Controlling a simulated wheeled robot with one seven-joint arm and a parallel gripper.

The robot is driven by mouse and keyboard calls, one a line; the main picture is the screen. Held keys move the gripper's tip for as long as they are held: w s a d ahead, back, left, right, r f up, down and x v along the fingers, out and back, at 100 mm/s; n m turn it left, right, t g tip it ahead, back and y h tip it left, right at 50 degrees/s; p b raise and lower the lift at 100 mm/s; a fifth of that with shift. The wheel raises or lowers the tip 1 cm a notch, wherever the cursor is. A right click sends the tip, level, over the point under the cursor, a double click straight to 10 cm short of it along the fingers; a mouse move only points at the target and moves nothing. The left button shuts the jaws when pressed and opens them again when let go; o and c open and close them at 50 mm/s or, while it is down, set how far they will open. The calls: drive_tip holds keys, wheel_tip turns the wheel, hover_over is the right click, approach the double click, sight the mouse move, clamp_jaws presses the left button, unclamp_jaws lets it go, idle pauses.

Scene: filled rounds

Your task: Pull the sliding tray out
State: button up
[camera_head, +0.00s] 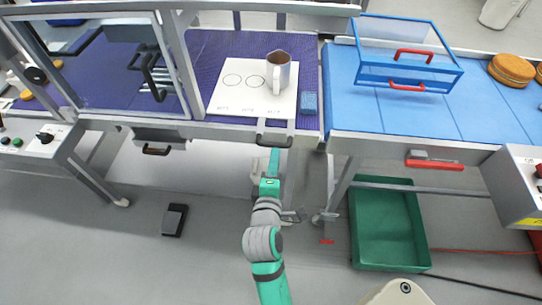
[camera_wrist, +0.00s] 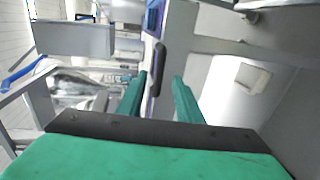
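The sliding tray (camera_head: 228,98) is a white plate on the purple belt, with circles drawn on it. A grey mug with dark contents (camera_head: 283,76) stands upright on it. A dark bar handle (camera_head: 274,141) is at the tray's front edge. My gripper (camera_head: 273,154) is just in front of and below this handle. In the wrist view my two green fingers (camera_wrist: 160,88) are apart with nothing between them. A dark handle (camera_wrist: 157,70) shows beyond the gap; whether it touches a finger I cannot tell.
A blue-framed clear cover with red handles (camera_head: 407,60) stands on the blue belt at right. A green bin (camera_head: 386,262) is on the floor below. A black pedal (camera_head: 174,220) lies on open floor at left.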

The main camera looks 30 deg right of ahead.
drive_tip(key=shift+v, duration=1.4)
drive_tip(key=shift+w+a, duration=0.25)
drive_tip(key=s+a+f+m+t+y, duration=0.1)
drive_tip(key=s+a+f+y, duration=0.3)
drive_tip(key=a, duration=0.3)
drive_tip(key=s+a+f+m+t+y, duration=0.1)
drive_tip(key=s+a+f+t+y, duration=0.1)
drive_tip(key=s+a+f, duration=0.4)
drive_tip(key=s+a+r+m+y, duration=0.1)
drive_tip(key=s+a+m+y, duration=0.3)
drive_tip(key=s+a+m, duration=0.4)
drive_tip(key=s+a, duration=0.3)
drive_tip(key=s, duration=0.3)
drive_tip(key=shift+s+a+r+t, duration=0.3)
drive_tip(key=shift+a+r, duration=0.05)
drive_tip(key=shift+a, duration=0.05)
drive_tip(key=shift+a, duration=0.1)
